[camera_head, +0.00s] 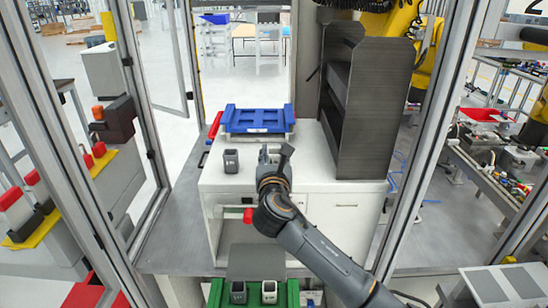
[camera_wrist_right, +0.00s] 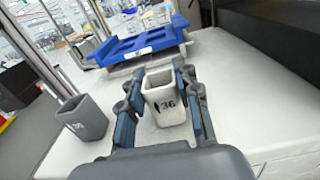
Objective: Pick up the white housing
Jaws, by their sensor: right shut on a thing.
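The white housing (camera_wrist_right: 163,98), an open-topped cup marked 36, stands between the two fingers of my right gripper (camera_wrist_right: 158,75) in the right wrist view. My right gripper is shut on it, with a blue-padded finger on each side. In the head view my right gripper (camera_head: 272,157) is over the white cabinet top and mostly hides this housing. I cannot tell whether the housing still touches the surface. Another white housing (camera_head: 269,291) sits in the green tray (camera_head: 216,293) at the bottom. My left gripper is not in view.
A grey housing (camera_head: 231,161) stands left of my right gripper; it also shows in the wrist view (camera_wrist_right: 83,118). A blue tray (camera_head: 258,119) lies behind. A tall dark rack (camera_head: 372,105) stands close on the right. Another grey housing (camera_head: 238,292) is in the green tray.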

